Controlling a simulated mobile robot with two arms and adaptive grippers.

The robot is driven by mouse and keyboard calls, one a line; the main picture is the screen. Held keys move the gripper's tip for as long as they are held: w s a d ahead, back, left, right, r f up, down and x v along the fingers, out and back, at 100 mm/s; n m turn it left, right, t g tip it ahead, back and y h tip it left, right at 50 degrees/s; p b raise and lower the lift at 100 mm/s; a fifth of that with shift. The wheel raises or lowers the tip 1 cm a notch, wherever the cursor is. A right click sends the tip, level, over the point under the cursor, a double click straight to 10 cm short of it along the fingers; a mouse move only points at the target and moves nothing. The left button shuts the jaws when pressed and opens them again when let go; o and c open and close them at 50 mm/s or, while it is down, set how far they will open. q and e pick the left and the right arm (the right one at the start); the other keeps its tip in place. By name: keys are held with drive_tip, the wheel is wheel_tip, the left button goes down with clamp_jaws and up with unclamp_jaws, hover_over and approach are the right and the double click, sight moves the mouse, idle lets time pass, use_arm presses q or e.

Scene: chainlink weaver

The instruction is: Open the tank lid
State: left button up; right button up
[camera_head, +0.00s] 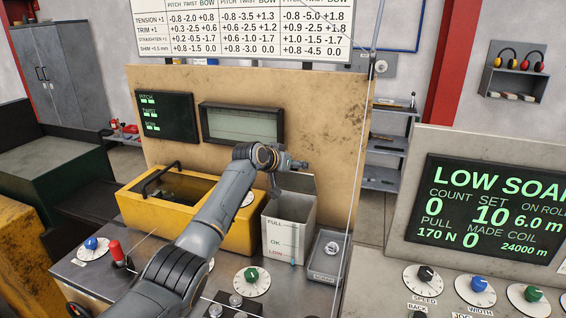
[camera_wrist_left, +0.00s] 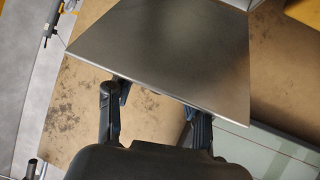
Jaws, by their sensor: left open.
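The tank (camera_head: 290,232) is a pale grey box marked FULL, OK and LOW, right of the yellow housing. Its lid (camera_head: 302,183) is a flat grey plate at the top, seemingly tilted up at the back; its exact angle is hard to tell. In the left wrist view the lid (camera_wrist_left: 175,55) is a large dark plate just beyond the fingers. My left gripper (camera_head: 290,168) is over the tank's top, beside the lid. In the wrist view its fingers (camera_wrist_left: 156,105) are apart, their tips at the lid's near edge; contact is unclear. My right gripper is not in view.
A yellow housing (camera_head: 157,197) with a black handle stands left of the tank. A small grey tray (camera_head: 327,256) sits to its right. A tan panel (camera_head: 320,130) with screens rises behind. Knobs (camera_head: 252,282) are in front, and a thin wire crosses at right.

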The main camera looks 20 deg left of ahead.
use_arm(q)
drive_tip(key=v, duration=1.2)
drive_tip(key=shift+a, duration=0.2)
drive_tip(key=shift+w, duration=0.1)
